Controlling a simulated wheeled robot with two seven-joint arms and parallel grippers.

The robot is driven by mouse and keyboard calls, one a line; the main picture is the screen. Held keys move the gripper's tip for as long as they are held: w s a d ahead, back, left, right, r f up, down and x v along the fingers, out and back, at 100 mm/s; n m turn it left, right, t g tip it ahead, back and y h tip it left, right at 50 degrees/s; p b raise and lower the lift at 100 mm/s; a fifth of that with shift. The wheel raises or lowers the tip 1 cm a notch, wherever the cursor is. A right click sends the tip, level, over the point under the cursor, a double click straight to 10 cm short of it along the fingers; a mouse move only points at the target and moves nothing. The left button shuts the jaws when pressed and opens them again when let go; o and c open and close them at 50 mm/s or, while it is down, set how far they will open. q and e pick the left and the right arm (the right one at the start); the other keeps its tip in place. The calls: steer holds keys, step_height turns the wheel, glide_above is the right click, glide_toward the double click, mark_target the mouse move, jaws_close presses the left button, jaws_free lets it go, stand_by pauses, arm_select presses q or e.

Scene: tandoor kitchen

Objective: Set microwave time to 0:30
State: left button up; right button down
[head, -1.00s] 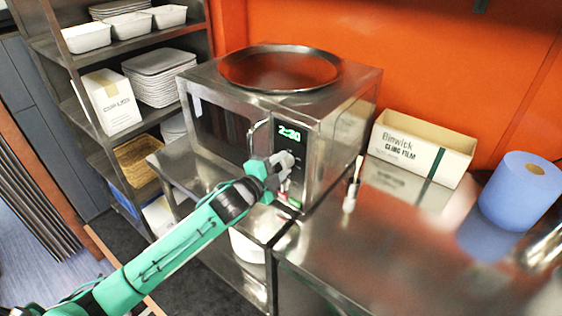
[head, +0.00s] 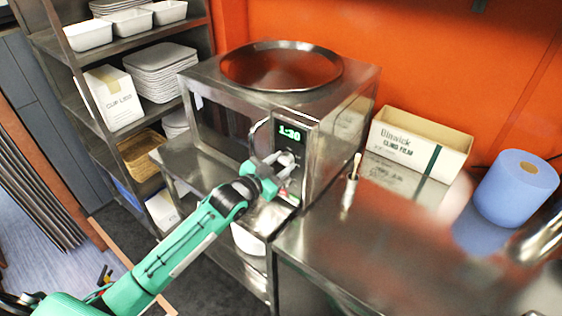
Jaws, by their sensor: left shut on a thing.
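The steel microwave (head: 340,140) stands on a steel counter with its front facing left and toward me. Its green display (head: 290,132) reads 1:30. A round knob (head: 287,158) sits on the control panel below the display. My left gripper (head: 282,164) reaches up from the lower left, and its fingers are shut on the knob, partly covering it. The lower part of the panel is partly hidden behind the gripper. My right gripper is not clearly in view; only a blurred metallic shape shows at the right edge.
A large round tray (head: 281,68) lies on top of the microwave. A cling film box (head: 418,143), a blue paper roll (head: 516,190) and a brush (head: 350,187) are on the counter to the right. A shelf with plates (head: 161,72) stands at left.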

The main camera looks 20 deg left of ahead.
arm_select(q)
steer(key=n+p, duration=0.1)
steer(key=n, duration=0.5)
steer(key=shift+a+h, duration=0.1)
steer(key=shift+h, duration=0.2)
steer(key=n, duration=0.6)
steer(key=shift+f+n+t, duration=0.1)
steer(key=shift+n+t, duration=0.3)
steer(key=o, duration=1)
steer(key=shift+c, duration=0.2)
steer(key=shift+s, duration=0.1)
steer(key=b+v, duration=0.4)
steer(key=v, duration=0.9)
steer(key=shift+s+a, duration=0.15)
steer(key=shift+s, duration=0.15)
